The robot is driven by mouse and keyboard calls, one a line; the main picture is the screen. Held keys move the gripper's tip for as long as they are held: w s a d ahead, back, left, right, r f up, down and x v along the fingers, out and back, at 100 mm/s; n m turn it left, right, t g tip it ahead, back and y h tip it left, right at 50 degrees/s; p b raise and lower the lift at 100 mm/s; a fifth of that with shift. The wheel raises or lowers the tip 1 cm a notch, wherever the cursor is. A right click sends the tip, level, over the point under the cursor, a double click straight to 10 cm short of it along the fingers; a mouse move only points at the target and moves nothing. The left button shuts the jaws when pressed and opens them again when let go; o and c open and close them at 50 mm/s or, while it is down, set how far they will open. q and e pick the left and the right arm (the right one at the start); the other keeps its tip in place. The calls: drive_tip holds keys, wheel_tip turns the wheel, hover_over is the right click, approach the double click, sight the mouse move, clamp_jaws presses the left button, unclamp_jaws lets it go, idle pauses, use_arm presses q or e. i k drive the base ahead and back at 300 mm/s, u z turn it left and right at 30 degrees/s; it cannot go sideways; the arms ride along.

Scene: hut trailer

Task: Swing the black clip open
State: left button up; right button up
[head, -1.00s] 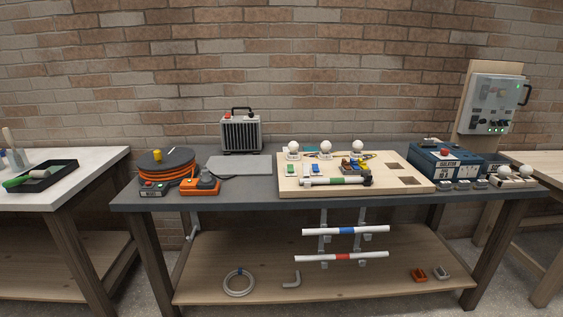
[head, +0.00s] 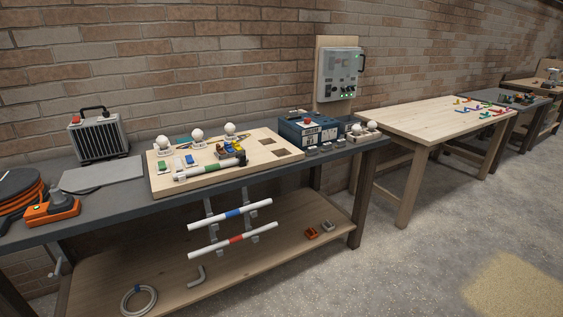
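No black clip can be made out for certain. A small black piece (head: 241,159) sits at the right end of a white tube with a green band (head: 208,169) on the wooden board (head: 262,150). It is too small to tell whether it is a clip, or open or shut. A black handle (head: 362,63) is on the right side of the grey control box (head: 338,75) on the wall-side panel. Neither of my grippers is in view.
The dark workbench (head: 110,212) runs along the brick wall. A blue box (head: 307,129) stands right of the board, a grey heater (head: 97,136) to the left. A light wooden table (head: 435,115) stands further right. Concrete floor (head: 420,260) in front is clear.

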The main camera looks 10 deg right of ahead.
sight(242, 157)
drive_tip(key=u, duration=0.05)
drive_tip(key=k, duration=0.5)
drive_tip(key=z, duration=0.75)
drive_tip(key=i, duration=1.65)
drive_tip(key=u, duration=1.15)
drive_tip(key=i, duration=0.3)
drive_tip(key=u, duration=0.2)
